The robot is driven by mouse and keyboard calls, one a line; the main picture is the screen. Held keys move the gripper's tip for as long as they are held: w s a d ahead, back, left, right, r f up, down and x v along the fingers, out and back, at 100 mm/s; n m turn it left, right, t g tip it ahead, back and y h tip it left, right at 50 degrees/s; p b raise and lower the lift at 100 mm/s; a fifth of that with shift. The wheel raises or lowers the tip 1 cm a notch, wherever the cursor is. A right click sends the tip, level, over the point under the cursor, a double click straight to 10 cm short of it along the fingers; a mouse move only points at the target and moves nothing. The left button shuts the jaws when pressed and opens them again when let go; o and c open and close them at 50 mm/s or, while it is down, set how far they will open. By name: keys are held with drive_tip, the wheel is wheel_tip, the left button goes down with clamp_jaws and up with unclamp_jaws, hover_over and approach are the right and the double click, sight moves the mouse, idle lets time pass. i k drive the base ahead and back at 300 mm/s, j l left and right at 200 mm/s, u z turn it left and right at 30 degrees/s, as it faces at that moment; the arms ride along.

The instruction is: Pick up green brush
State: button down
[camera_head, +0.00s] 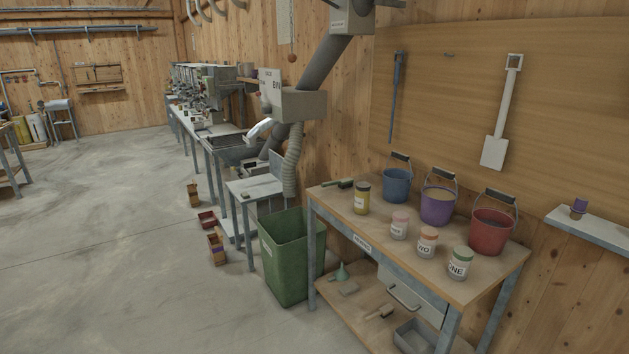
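A small brush-like thing with a dark green part (338,183) lies flat on the back left of the wooden table top (325,198), just left of a yellow jar (362,198). A second small brush-like thing, tan with a darker end (380,312), lies on the table's lower shelf (350,305). Both are small in the picture, so I cannot make out their bristles clearly. My gripper is not in view.
Several jars and a blue (397,186), a purple (437,206) and a red bucket (491,231) stand on the table. A green bin (285,262) stands at its left.

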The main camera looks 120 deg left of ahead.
sight(345, 183)
drive_tip(key=u, duration=3.2)
drive_tip(key=i+j, duration=0.05)
